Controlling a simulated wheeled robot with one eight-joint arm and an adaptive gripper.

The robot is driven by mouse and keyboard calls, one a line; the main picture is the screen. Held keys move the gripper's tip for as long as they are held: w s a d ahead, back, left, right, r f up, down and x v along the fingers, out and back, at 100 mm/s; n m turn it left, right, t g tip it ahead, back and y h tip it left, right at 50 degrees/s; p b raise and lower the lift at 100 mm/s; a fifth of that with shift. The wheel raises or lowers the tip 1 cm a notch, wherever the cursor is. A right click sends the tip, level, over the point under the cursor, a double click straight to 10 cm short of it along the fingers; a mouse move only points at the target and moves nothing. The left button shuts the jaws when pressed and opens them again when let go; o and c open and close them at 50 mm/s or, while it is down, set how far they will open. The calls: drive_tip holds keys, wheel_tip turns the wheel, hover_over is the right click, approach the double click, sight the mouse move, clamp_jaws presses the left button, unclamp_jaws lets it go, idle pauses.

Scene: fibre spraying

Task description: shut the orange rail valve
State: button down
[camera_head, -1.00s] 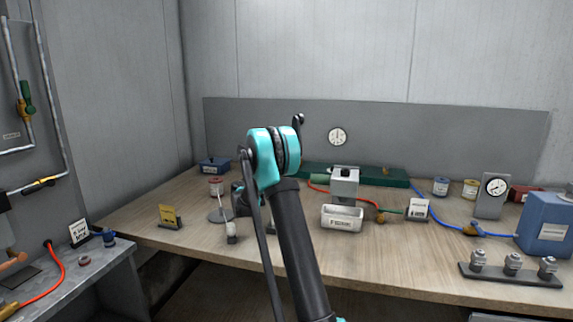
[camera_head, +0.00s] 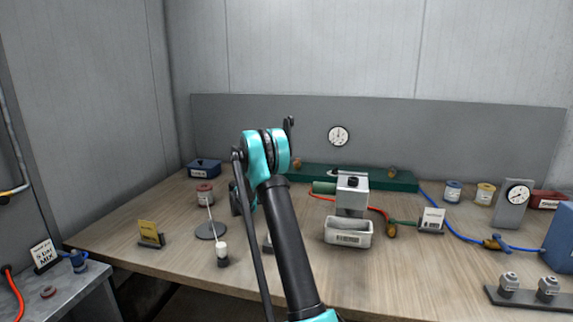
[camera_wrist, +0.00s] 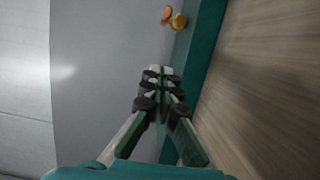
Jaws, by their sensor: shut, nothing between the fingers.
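A small orange handle (camera_wrist: 167,15) shows at the top of the wrist view, beside a round brass-coloured fitting (camera_wrist: 179,21) by the green rail (camera_wrist: 204,52). In the head view the green rail (camera_head: 340,178) lies along the back of the bench. Small brass-coloured fittings stand on it, one near its left end (camera_head: 297,164) and one near its right (camera_head: 393,171); I cannot tell which has the orange handle. My gripper (camera_wrist: 161,70) is shut and empty, apart from the handle and fitting. In the head view my arm mostly hides the gripper.
A grey block device (camera_head: 352,190) and a white tray (camera_head: 349,233) stand before the rail. Red, green and blue hoses run nearby. A round stand (camera_head: 210,231) and a yellow sign (camera_head: 148,232) are at left. The grey back panel (camera_head: 450,140) rises behind the rail.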

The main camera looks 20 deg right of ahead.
sight(296, 162)
drive_tip(key=shift+w, duration=0.1)
drive_tip(key=x, duration=1)
drive_tip(key=shift+d, duration=0.3)
drive_tip(key=shift+s+d, duration=0.85)
drive_tip(key=shift+d, duration=0.05)
drive_tip(key=shift+s+d, duration=0.35)
drive_tip(key=shift+d, duration=0.15)
